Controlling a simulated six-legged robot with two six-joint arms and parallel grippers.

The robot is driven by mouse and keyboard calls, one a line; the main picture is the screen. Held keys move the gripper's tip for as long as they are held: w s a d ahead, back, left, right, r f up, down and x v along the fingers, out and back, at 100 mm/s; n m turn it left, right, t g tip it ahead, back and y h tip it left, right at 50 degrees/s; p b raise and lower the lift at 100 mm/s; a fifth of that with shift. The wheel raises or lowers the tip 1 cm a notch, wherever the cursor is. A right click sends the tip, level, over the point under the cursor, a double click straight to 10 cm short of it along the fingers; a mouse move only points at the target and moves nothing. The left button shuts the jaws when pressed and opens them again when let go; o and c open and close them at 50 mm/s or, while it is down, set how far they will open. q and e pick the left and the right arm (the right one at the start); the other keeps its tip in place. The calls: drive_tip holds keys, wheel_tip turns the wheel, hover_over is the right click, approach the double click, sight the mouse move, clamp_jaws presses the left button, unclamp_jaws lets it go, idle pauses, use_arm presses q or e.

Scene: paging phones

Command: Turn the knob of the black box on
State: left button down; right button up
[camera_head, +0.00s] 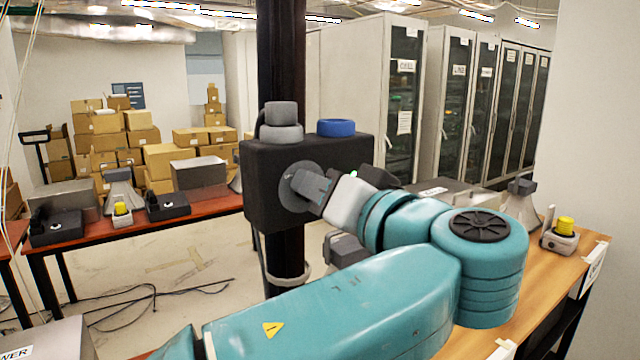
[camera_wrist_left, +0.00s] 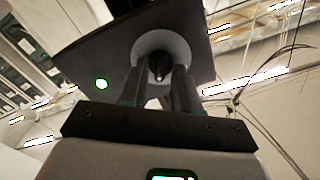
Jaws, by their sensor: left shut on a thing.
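The black box (camera_head: 262,195) is fixed to a dark upright pole, and its face also shows in the wrist view (camera_wrist_left: 108,58). A round grey disc (camera_head: 291,188) with the knob (camera_wrist_left: 160,68) at its middle is on the face. My left gripper (camera_head: 309,188) is at the disc, its fingers shut on the knob from both sides. The wrist view shows the fingers (camera_wrist_left: 160,88) around it. In the head view the fingers hide most of the knob. A green light (camera_wrist_left: 102,84) glows on the box face. My right gripper is not in view.
A wooden table (camera_head: 550,272) with a yellow-topped device (camera_head: 565,228) stands at right. A red-brown table (camera_head: 212,198) stands at left. Cables lie on the floor.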

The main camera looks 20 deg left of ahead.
use_arm(q)
drive_tip(key=shift+m+p, duration=0.3)
drive_tip(key=shift+m, duration=0.8)
drive_tip(key=c, duration=0.9)
unclamp_jaws()
drive_tip(key=shift+w+a, duration=0.1)
drive_tip(key=shift+a, duration=0.05)
drive_tip(key=shift+d+f, duration=0.1)
drive_tip(key=shift+d, duration=0.1)
